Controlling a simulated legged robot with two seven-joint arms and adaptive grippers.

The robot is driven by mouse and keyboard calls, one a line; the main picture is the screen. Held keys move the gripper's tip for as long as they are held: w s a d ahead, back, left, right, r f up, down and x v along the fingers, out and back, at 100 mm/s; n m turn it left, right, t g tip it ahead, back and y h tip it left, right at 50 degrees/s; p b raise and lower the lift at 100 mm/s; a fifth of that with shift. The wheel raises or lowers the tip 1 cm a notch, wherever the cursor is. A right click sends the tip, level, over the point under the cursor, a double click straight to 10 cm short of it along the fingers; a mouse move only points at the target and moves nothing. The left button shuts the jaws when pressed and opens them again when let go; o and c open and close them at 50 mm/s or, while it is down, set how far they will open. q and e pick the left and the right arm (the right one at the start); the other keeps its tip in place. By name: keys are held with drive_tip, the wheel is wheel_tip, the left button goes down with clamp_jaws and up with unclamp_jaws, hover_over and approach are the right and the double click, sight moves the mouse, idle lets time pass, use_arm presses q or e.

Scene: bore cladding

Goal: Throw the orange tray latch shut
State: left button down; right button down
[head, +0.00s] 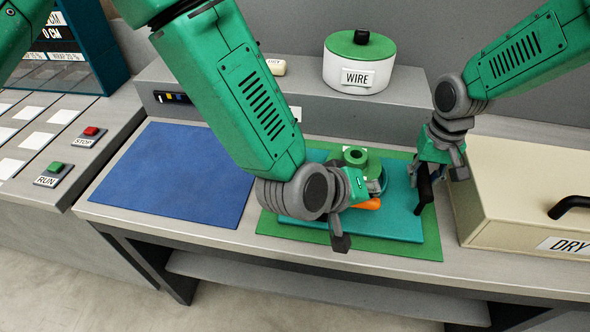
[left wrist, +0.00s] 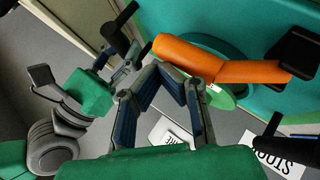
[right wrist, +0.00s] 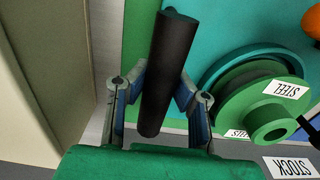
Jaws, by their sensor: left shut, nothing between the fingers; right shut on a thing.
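The orange latch (head: 368,204) lies on the teal tray (head: 404,222), partly hidden by my left gripper (head: 376,188) in the head view. In the left wrist view the latch (left wrist: 220,62) is a bent orange bar beside a green disc, with a black block at its far end. My left gripper (left wrist: 172,72) is shut and empty, its fingertips right at the latch's side; I cannot tell if they touch. My right gripper (head: 436,172) is shut on the tray's black handle (head: 423,192), which stands between its fingers in the right wrist view (right wrist: 167,80).
A green spool marked STEEL (right wrist: 272,115) sits on the tray, which lies on a green mat (head: 270,226). A cream DRY box (head: 520,205) stands close to the right gripper. A white WIRE pot (head: 359,68) is behind. The blue mat (head: 175,172) is bare.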

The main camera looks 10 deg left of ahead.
use_arm(q)
drive_tip(key=shift+s+f, duration=0.1)
use_arm(e)
drive_tip(key=shift+r, duration=0.1)
idle(0.3)
use_arm(q)
drive_tip(key=r, duration=0.4)
drive_tip(key=shift+w+d+r, duration=0.15)
drive_tip(key=shift+w+r, duration=0.25)
drive_tip(key=d+r+v, duration=0.1)
drive_tip(key=v, duration=0.8)
drive_tip(key=d+r+v, duration=0.1)
drive_tip(key=d+v, duration=0.1)
drive_tip(key=v, duration=0.7)
drive_tip(key=shift+s+r, duration=0.5)
drive_tip(key=shift+s, duration=0.1)
drive_tip(key=shift+d+r, duration=0.1)
drive_tip(key=shift+d, duration=0.1)
wheel_tip(320, 180, up, 10)
drive_tip(key=shift+w, duration=0.1)
